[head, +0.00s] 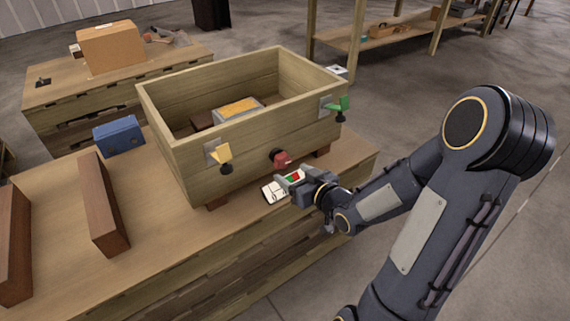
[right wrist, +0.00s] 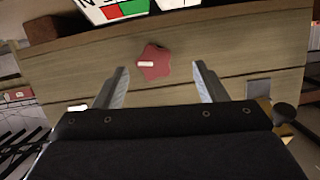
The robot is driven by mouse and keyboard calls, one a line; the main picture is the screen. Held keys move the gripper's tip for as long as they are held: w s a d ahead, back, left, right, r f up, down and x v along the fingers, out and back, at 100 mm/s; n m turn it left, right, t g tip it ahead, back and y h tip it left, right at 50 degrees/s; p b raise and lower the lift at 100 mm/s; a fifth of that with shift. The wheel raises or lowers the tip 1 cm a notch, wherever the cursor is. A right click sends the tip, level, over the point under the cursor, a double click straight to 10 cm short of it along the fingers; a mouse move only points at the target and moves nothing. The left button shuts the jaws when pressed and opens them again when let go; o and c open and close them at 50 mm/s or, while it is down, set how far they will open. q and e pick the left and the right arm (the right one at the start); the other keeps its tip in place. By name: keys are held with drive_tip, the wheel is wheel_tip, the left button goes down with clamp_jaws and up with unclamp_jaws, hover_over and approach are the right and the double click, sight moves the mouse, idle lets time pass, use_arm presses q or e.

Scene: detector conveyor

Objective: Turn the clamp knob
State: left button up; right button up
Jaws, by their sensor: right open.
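The clamp knob is a red star-shaped knob (head: 281,157) on the front wall of a wooden crate (head: 250,150), low and right of the wall's middle. It also shows in the right wrist view (right wrist: 154,62), with a pale mark on its face. My right gripper (head: 291,178) is just in front of the knob and a little below it in the head view. In the right wrist view its two fingers (right wrist: 160,85) are open, with the knob beyond and between them, not touched as far as I can see. My left gripper is not in view.
A white card with red and green patches (head: 278,190) lies by my right gripper. A blue box (head: 118,136) and brown blocks (head: 102,205) lie left on the bench.

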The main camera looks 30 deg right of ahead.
sight(285, 162)
drive_tip(key=w, duration=0.2)
drive_tip(key=w+n+g+b, duration=0.1)
drive_tip(key=w, duration=0.1)
drive_tip(key=w+n+h, duration=0.1)
drive_tip(key=w, duration=0.1)
drive_tip(key=shift+w+d+f, duration=0.2)
drive_tip(key=shift+w+f, duration=0.1)
drive_tip(key=shift+f, duration=0.05)
drive_tip(key=shift+c, duration=0.2)
drive_tip(key=c, duration=1)
